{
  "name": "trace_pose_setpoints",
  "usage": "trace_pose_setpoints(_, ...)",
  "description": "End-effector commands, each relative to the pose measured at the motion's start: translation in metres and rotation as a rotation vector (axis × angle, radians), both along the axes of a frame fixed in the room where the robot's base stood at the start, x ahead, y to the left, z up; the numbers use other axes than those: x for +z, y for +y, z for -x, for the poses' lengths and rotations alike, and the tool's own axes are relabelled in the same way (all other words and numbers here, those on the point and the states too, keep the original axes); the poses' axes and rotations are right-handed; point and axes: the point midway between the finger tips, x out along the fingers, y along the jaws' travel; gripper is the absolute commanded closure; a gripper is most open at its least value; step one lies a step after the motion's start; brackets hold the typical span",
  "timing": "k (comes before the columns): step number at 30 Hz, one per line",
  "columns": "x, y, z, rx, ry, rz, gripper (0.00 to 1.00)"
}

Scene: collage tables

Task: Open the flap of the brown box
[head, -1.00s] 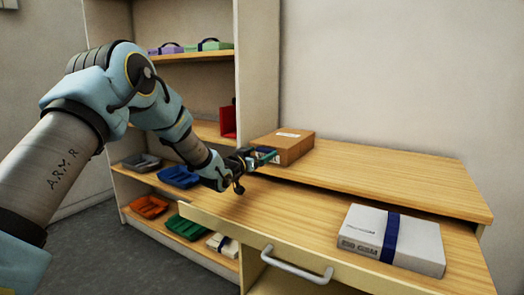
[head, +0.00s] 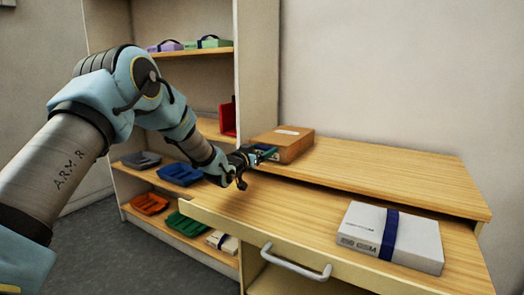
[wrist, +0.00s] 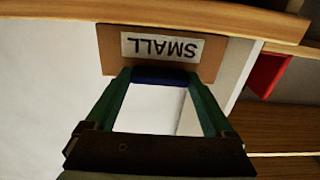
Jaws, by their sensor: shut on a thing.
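The brown box (head: 290,147) sits at the left end of the raised back shelf of the table, with a white label on top. Its top looks flat in the head view. In the wrist view a brown face of the box (wrist: 209,62) carries an upside-down SMALL label. My gripper (head: 264,154) is at the box's front left. In the wrist view its green fingers (wrist: 165,80) stand apart, with a blue strip (wrist: 160,76) at the box's edge held between their tips. I cannot tell how the strip joins the box.
A white box with a blue band (head: 365,236) lies on the lower tabletop at right. A drawer handle (head: 295,264) is on the table's front. A shelf unit (head: 257,80) with coloured trays stands at left. The raised shelf right of the brown box is clear.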

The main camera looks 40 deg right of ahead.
Motion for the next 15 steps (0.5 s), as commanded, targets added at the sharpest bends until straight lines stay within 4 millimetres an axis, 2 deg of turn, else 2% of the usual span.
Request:
trace_pose_setpoints(2,0.0001,0.0001,0.0001,0.000,0.000,0.000,0.65)
trace_pose_setpoints(11,0.0002,0.0001,0.0001,0.000,0.000,0.000,0.99)
trace_pose_setpoints(15,0.0002,0.0001,0.0001,0.000,0.000,0.000,1.00)
